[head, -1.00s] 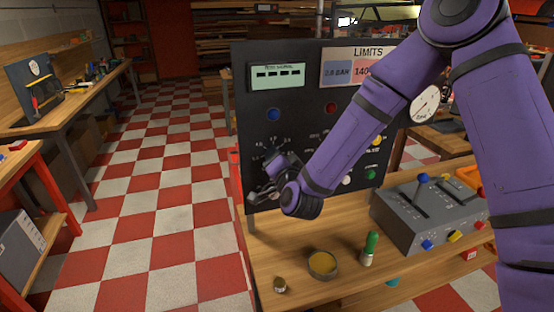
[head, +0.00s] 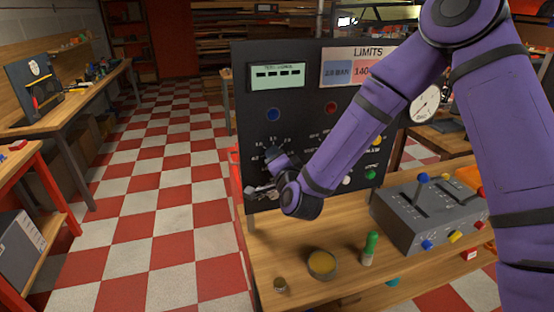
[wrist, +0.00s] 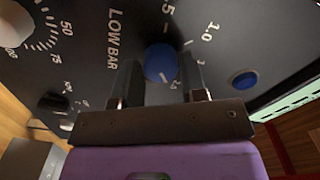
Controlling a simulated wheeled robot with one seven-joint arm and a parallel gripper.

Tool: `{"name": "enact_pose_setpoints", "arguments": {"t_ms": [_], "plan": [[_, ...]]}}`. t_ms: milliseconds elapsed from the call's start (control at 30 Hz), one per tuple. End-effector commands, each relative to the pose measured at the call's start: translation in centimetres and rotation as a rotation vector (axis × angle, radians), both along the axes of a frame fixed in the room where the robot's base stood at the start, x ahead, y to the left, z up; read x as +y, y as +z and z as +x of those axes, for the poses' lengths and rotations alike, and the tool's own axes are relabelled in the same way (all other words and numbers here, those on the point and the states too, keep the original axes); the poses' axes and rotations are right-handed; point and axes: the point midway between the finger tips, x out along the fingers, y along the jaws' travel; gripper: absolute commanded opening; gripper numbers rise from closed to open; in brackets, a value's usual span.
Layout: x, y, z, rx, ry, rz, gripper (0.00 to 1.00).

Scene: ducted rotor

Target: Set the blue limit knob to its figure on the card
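The blue limit knob (wrist: 160,63) shows in the wrist view on the dark panel, with white figures such as 1.0 around it and LOW BAR lettering beside it. My gripper (wrist: 162,72) has one finger close along each side of the knob, with hardly any gap. I cannot read the knob's exact setting.
A blue button or lamp (head: 273,114) and a red one (head: 330,108) sit above the dial, below a display (head: 277,75) with dashes. A grey lever box (head: 425,215), a round tin (head: 322,264) and a green-topped item (head: 370,248) stand on the bench.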

Motion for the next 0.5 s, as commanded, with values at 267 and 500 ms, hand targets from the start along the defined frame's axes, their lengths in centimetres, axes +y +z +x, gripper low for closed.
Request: {"name": "enact_pose_setpoints", "arguments": {"t_ms": [267,500], "plan": [[0.0,0.0,0.01,0.0,0.0,0.0,0.61],[-0.22,0.0,-0.93,0.0,0.001,-0.001,0.61]]}}
